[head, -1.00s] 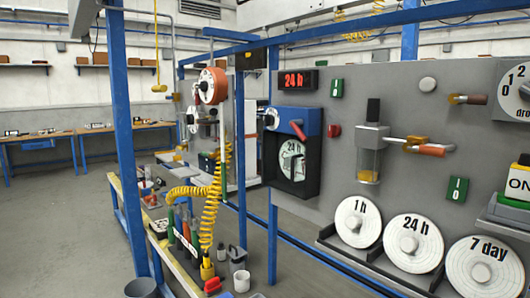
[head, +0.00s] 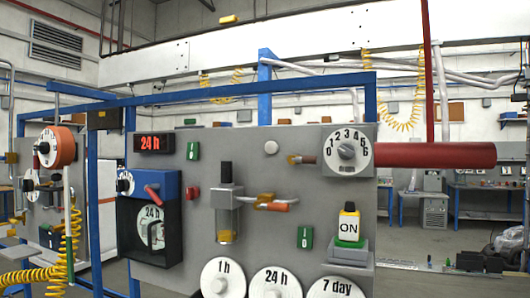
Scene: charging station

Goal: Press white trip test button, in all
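A grey control panel (head: 300,200) stands in front of me in the head view. A small round white button (head: 271,147) sits on its upper part, left of a white numbered dial (head: 347,150). No label on the button is legible. Whether it is pressed cannot be told. A green switch (head: 192,151) and a red button (head: 192,193) are on the panel's left side. A second green switch (head: 305,237) is lower right. A yellow and white ON block (head: 349,222) stands on a green and grey base. Neither of my grippers is in view.
White discs marked 1 h (head: 222,280), 24 h (head: 276,284) and 7 day (head: 336,289) line the panel's bottom. A valve with an orange handle (head: 277,207) sticks out mid-panel. A thick red horizontal cylinder (head: 440,155) is at the right. Blue frame posts (head: 92,200) stand left.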

